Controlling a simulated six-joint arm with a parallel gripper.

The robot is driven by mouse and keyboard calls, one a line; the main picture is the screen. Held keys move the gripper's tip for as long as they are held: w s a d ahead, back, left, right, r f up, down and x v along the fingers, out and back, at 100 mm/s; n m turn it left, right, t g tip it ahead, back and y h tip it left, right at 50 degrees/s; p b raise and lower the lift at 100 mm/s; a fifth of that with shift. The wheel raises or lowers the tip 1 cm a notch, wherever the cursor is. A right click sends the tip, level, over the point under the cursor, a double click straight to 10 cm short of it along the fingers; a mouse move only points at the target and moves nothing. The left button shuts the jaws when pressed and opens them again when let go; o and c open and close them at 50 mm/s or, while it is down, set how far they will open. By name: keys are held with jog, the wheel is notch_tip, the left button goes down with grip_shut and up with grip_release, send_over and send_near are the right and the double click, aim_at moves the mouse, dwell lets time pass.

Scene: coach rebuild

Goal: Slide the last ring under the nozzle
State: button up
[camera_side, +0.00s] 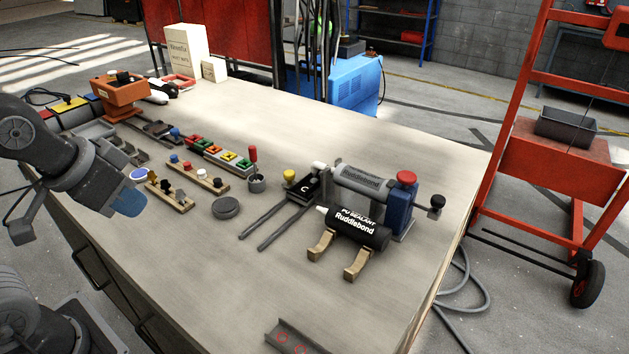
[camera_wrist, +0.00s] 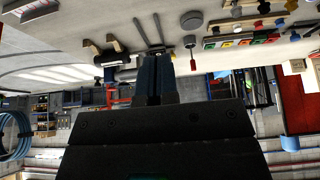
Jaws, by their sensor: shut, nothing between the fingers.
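A grey Ruddlebond cylinder (camera_side: 362,183) lies in a dispenser with a red knob (camera_side: 405,177) and a pale nozzle tip (camera_side: 319,166) at its left end. A black slide block (camera_side: 302,187) sits beside that tip, with two dark rails (camera_side: 268,228) running toward the front left. A dark round disc (camera_side: 226,207) lies flat on the bench. I cannot tell which thing is the last ring. My gripper (camera_wrist: 156,55) is shut and empty in the wrist view, apart from the bench things.
A black sealant cartridge (camera_side: 357,230) rests on a wooden cradle (camera_side: 321,246). Coloured square pieces (camera_side: 213,151) and peg strips (camera_side: 198,174) stand left of the dispenser. A grey channel with red circles (camera_side: 294,343) lies at the front edge.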

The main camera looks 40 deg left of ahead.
jog(key=shift+o, duration=0.7)
jog(key=shift+w+r, duration=0.1)
jog(key=shift+r, duration=0.05)
jog(key=o, duration=0.6)
jog(key=w+r+n, duration=0.1)
jog(key=w, duration=0.1)
jog(key=w+r+n+g, duration=0.1)
jog(key=w+r+n, duration=0.1)
jog(key=w, duration=0.1)
jog(key=w+r+n, duration=0.1)
jog(key=w+r, duration=0.1)
jog(key=w, duration=0.1)
jog(key=shift+w, duration=0.2)
jog(key=shift+o, duration=1.2)
jog(key=w+r+n+g, duration=0.1)
jog(key=w+n, duration=0.3)
jog(key=w, duration=0.5)
jog(key=shift+w+r+n+g, duration=0.2)
jog(key=shift+r+n+g, duration=0.15)
jog(key=shift+n+g, duration=0.05)
jog(key=n+g, duration=0.3)
jog(key=n, duration=0.6)
send_over(289, 172)
notch_tip(289, 172, down, 8)
notch_tip(289, 172, down, 14)
jog(key=shift+r, duration=0.2)
jog(key=shift+c, duration=0.5)
grip_shut()
